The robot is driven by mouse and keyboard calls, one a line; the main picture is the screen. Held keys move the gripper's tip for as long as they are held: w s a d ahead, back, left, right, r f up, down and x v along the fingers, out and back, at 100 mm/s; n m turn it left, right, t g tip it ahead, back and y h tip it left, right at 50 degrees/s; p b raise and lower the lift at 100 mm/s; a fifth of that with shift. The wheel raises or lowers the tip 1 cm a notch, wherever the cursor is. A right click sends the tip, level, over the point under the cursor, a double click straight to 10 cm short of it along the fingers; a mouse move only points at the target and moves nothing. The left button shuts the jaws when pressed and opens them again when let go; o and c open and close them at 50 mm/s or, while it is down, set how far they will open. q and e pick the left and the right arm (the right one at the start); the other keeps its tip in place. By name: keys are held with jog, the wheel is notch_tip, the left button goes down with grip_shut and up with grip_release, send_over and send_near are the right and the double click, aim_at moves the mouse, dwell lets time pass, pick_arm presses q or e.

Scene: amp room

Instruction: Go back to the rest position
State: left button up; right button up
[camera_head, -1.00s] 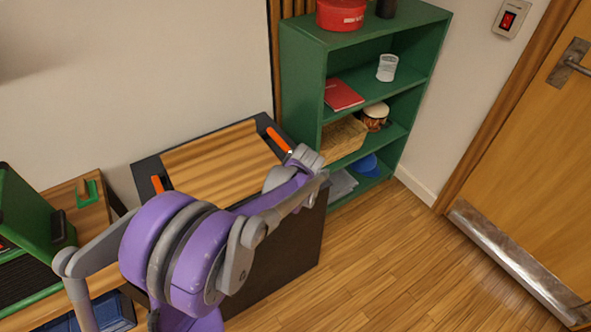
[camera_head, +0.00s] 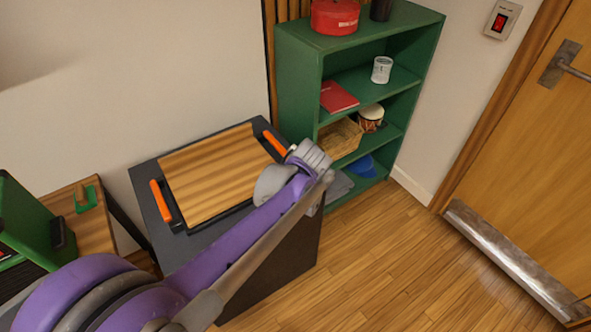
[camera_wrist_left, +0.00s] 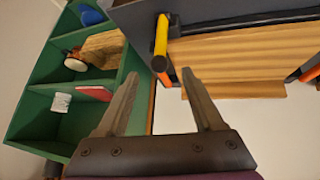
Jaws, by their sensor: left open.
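My left arm comes in from the lower left in the head view, its wrist over the right end of a dark cabinet. The fingers cannot be made out there. In the left wrist view my left gripper (camera_wrist_left: 160,76) is open, two grey fingers apart with nothing between them. A wooden tray (camera_head: 215,172) with orange handles lies on the cabinet; it also shows at the top of the left wrist view (camera_wrist_left: 235,55). One handle (camera_wrist_left: 161,42) is just beyond the fingertips in that view; contact is not evident. My right gripper is not in view.
A green shelf (camera_head: 300,90) behind the wrist holds a red tin (camera_head: 335,16), a red book (camera_head: 338,96), a white cup (camera_head: 381,69), a basket (camera_head: 340,137) and a drum (camera_head: 370,118). A wooden door (camera_head: 530,180) is at right. The floor (camera_head: 400,265) before it is clear.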

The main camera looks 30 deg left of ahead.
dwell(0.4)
pick_arm(q)
jog(key=s+d+r+m+h+p, duration=0.1)
jog(key=s+d+m, duration=0.4)
jog(key=s, duration=0.5)
jog(key=s+d+r+m+h+p, duration=0.2)
jog(key=s+d+m+h+p, duration=0.2)
jog(key=s+d, duration=0.5)
jog(key=s+m+p, duration=0.1)
jog(key=m+p, duration=0.1)
jog(key=shift+p, duration=0.3)
jog(key=shift+s+d, duration=0.2)
jog(key=shift+c, duration=0.2)
